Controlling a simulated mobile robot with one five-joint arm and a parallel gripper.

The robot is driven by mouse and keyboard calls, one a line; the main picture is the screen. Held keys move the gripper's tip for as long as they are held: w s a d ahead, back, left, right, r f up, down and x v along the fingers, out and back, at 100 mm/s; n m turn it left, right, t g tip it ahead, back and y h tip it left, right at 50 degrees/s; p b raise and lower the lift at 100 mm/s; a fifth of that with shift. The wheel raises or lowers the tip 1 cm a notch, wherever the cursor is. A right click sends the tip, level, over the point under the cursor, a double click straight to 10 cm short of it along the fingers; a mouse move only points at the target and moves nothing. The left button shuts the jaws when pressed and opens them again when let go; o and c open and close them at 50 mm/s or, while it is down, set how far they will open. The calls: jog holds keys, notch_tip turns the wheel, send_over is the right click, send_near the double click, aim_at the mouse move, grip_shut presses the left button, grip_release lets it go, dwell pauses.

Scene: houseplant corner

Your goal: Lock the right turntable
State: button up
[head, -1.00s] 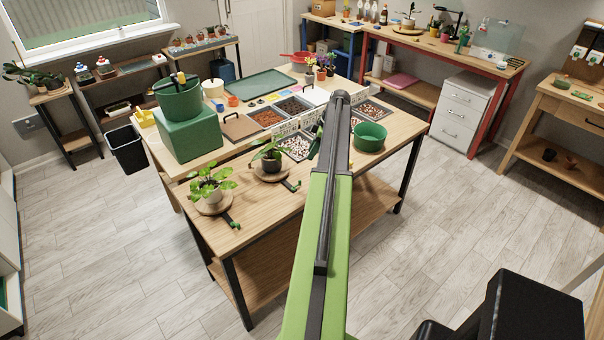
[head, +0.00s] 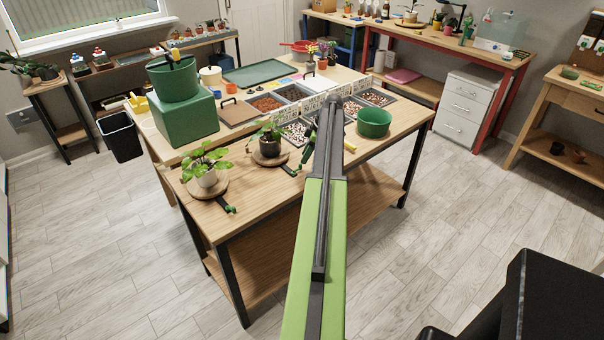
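The right turntable (head: 257,160) is a round wooden disc near the middle of the bench's front part, with a leafy plant in a dark pot (head: 270,148) on it. A dark lever with a green end (head: 291,170) sticks out at its front right. The left turntable (head: 190,190) carries a leafy plant in a pale pot (head: 207,178), with a similar lever (head: 226,205) at its front. My gripper (head: 307,153) is mostly hidden behind my arm, seemingly just right of the right turntable's plant.
A green bowl (head: 374,123) stands right of my arm. Trays of pebbles and soil (head: 266,102) lie behind the turntables. A green box (head: 186,120) with a green pot on top stands at the left.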

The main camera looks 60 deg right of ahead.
jog(key=b+x, duration=0.2)
jog(key=x, duration=0.2)
jog(key=shift+f+b, duration=0.25)
jog(key=shift+b, duration=0.05)
jog(key=shift+r, duration=0.15)
grip_shut()
